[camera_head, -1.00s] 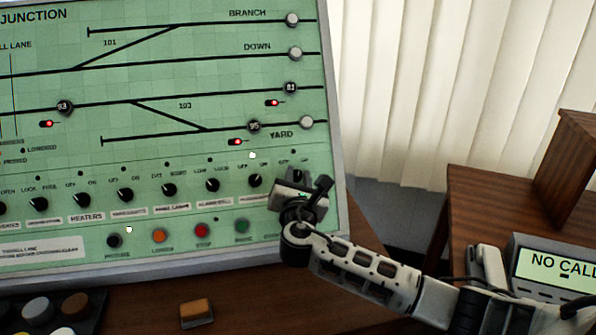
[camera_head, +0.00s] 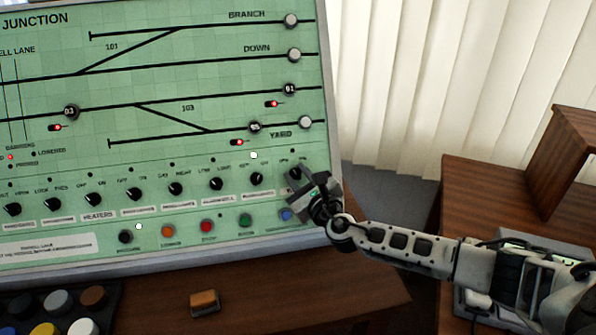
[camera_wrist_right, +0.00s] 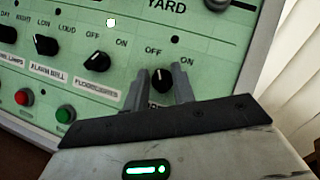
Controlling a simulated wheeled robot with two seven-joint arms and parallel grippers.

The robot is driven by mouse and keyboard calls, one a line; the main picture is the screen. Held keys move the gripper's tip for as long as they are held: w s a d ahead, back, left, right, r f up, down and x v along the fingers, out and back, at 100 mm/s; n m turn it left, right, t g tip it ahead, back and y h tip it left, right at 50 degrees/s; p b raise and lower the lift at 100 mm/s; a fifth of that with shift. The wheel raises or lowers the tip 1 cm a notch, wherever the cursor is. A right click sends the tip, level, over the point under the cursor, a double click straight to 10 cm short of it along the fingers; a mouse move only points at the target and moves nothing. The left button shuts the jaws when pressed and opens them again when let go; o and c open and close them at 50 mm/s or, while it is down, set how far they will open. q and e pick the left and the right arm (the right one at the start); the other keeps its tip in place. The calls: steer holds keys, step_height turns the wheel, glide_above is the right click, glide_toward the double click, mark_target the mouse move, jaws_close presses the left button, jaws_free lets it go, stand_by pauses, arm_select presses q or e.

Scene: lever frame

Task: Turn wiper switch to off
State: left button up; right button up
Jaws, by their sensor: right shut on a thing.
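The rightmost knob in the green panel's lower row is a small black rotary switch (camera_wrist_right: 161,80) marked OFF at its left and ON at its right. Its name label is mostly hidden behind the gripper, so I cannot read it. It also shows at the panel's right end in the head view (camera_head: 294,172). My right gripper (camera_wrist_right: 160,86) has a finger on each side of this knob and is shut on it. In the head view the right gripper (camera_head: 302,180) reaches the panel from the right. My left gripper is not in view.
Neighbouring black knobs (camera_head: 257,179) stand close on the left. Coloured push buttons lie below, with a blue button (camera_head: 286,214) just under the gripper. An orange-brown block (camera_head: 204,302) lies on the wooden desk (camera_head: 270,290). A wooden side cabinet (camera_head: 480,190) stands at right.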

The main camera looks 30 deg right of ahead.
steer(key=shift+n+y, duration=0.5)
steer(key=shift+n, duration=0.3)
steer(key=shift+n+p, duration=0.3)
steer(key=o, duration=0.7)
steer(key=shift+c, duration=0.2)
steer(key=s+b, duration=0.1)
steer(key=s, duration=1.5)
steer(key=shift+d, duration=0.25)
